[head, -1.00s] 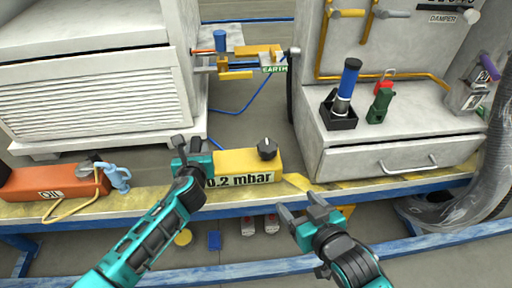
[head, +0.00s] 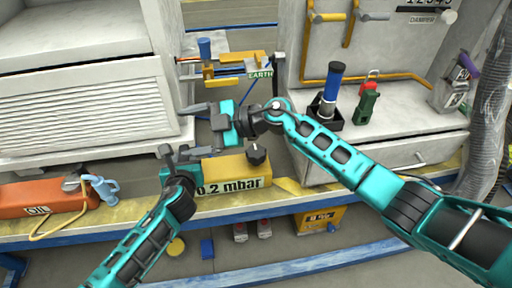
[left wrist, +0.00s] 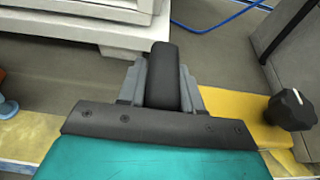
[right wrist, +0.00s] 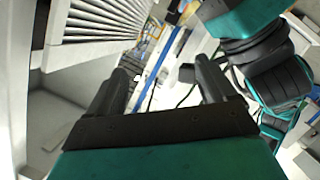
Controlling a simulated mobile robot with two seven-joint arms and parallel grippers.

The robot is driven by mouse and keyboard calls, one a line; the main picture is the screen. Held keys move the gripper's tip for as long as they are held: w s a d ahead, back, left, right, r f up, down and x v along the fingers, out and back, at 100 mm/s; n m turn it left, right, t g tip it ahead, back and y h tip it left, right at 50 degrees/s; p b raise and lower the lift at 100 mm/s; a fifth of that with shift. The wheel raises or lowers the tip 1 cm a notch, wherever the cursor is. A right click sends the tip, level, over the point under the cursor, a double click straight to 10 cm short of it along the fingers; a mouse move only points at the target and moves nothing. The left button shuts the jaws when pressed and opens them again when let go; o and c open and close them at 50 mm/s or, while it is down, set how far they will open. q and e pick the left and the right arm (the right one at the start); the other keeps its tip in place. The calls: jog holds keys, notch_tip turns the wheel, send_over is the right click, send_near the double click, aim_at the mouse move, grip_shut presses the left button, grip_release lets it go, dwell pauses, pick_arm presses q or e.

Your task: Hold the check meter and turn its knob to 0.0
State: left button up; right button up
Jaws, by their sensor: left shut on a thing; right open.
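The check meter (head: 226,170) is a yellow box on the yellow-edged ledge, with "0.2 mbar" on its front. Its black knob (head: 256,153) stands on top near the right end. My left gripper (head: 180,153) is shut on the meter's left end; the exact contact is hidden. In the left wrist view the knob (left wrist: 291,109) shows at the right, with a white mark, apart from the fingers. My right gripper (head: 194,130) is open and reaches leftward, behind and above the meter, left of the knob. The right wrist view shows nothing between its fingers (right wrist: 165,85).
A louvred cabinet (head: 85,105) stands at the left. A drawer cabinet (head: 395,160) at the right carries a blue-handled tool (head: 331,88) and a green padlock (head: 369,103). An orange OIL can (head: 42,203) lies left of the meter.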

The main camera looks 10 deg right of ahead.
jog(key=s+f+n+g+h, duration=0.2)
jog(key=n+g+h, duration=0.1)
jog(key=g+h, duration=0.1)
jog(key=m+h, duration=0.2)
jog(key=h, duration=0.9)
send_near(256, 151)
jog(key=shift+t, duration=0.4)
jog(key=f, duration=0.9)
jog(key=shift+s+d, duration=0.1)
jog(key=shift+s, duration=0.25)
jog(key=shift+c, duration=0.5)
jog(key=c, duration=1)
jog(key=shift+o, duration=0.2)
